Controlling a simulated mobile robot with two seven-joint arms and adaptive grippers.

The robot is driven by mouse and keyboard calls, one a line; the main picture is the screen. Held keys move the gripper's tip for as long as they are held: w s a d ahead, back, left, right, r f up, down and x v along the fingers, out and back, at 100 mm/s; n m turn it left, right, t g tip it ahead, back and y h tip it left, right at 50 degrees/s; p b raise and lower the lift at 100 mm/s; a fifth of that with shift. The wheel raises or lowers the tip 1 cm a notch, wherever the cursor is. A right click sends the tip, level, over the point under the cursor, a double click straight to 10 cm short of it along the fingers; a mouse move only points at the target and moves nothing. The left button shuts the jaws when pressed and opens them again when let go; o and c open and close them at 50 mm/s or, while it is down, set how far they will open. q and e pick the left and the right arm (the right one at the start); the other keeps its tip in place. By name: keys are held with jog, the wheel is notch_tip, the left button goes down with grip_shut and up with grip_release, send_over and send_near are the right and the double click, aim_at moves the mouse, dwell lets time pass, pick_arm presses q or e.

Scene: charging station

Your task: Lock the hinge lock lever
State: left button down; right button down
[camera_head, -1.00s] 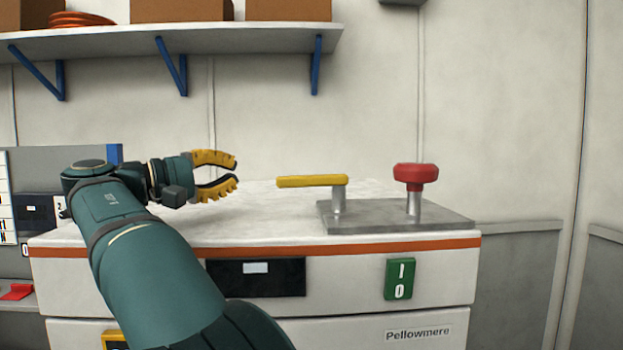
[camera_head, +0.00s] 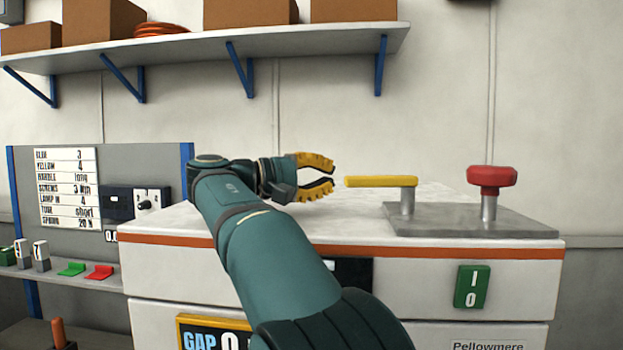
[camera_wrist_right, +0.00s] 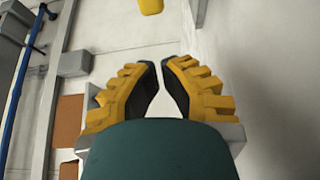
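The lever has a yellow handle (camera_head: 380,182) on a short metal post, standing on a grey plate (camera_head: 470,222) on the white cabinet top. The handle lies level and its free end points left. My right gripper (camera_head: 334,175) is just left of that end in the head view, fingers apart and empty. In the right wrist view my right gripper (camera_wrist_right: 158,65) shows a clear gap between its fingers. A yellow end (camera_wrist_right: 151,6), likely the handle's, is at the top edge, beyond the fingertips. My left gripper is not in view.
A red knob (camera_head: 492,176) on a post stands on the same plate, right of the lever. A shelf (camera_head: 200,44) with boxes (camera_head: 250,12) hangs above. A green 1/0 switch (camera_head: 472,286) is on the cabinet front. A label board (camera_head: 68,187) stands at left.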

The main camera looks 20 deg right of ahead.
jog(key=d, duration=0.5)
jog(key=shift+s+d, duration=0.1)
jog(key=shift+d, duration=0.1)
jog(key=s, duration=0.1)
jog(key=s+a, duration=0.1)
jog(key=shift+s+b, duration=0.35)
jog(key=shift+s, duration=0.05)
jog(key=shift+s+a, duration=0.3)
jog(key=shift+s, duration=0.1)
jog(key=shift+d, duration=0.1)
